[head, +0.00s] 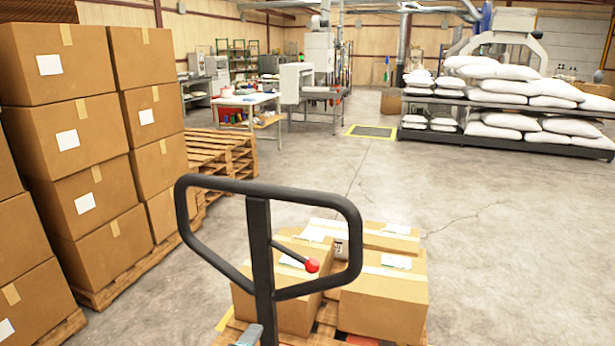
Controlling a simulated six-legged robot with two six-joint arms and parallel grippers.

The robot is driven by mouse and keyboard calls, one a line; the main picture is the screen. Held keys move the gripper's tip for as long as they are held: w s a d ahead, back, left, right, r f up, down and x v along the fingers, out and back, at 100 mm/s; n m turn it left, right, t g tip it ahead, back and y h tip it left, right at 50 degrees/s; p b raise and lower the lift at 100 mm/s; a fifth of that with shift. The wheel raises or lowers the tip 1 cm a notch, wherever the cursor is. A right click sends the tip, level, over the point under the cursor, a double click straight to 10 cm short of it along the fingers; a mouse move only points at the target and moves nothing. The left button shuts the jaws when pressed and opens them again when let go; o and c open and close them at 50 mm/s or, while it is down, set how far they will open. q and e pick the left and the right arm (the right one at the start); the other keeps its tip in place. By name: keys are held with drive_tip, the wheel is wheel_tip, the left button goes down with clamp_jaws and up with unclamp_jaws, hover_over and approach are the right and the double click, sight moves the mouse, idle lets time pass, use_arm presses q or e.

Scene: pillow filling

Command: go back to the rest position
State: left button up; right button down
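Neither of my grippers can be made out in the head view. A dark pallet jack handle (258,215) stands upright in front of me, a closed loop with a red-knobbed lever (312,265) inside it. No gripper shows on the handle. Behind it, several closed cardboard boxes (384,300) sit together on a wooden pallet low in the picture. A small grey part (250,336) shows at the bottom edge beside the handle's post; I cannot tell what it is.
Tall stacks of cardboard boxes (75,150) on pallets stand close at the left. Stacked empty pallets (225,150) lie behind them. A white table (250,100) stands farther back. White filled sacks (500,120) lie on a dark rack at the right. The concrete floor (500,240) at the right is clear.

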use_arm(q)
drive_tip(key=s+a+f+n+g+p, duration=0.1)
drive_tip(key=s+a+f+n+g, duration=0.3)
drive_tip(key=f, duration=0.6)
drive_tip(key=s+f+n+g, duration=0.25)
drive_tip(key=s+f, duration=0.35)
drive_tip(key=f, duration=0.4)
drive_tip(key=s+d+f+n+g+h, duration=0.1)
drive_tip(key=s+f+n+g, duration=0.2)
drive_tip(key=s+n, duration=0.4)
drive_tip(key=s+d+f+n+g, duration=0.2)
drive_tip(key=s+f+n+g, duration=0.2)
drive_tip(key=s+n, duration=0.3)
drive_tip(key=shift+s+f+n+h, duration=0.35)
drive_tip(key=shift+s+n+h, duration=0.05)
drive_tip(key=shift+n, duration=0.45)
use_arm(e)
drive_tip(key=shift+r, duration=0.75)
drive_tip(key=c, duration=1.8)
unclamp_jaws()
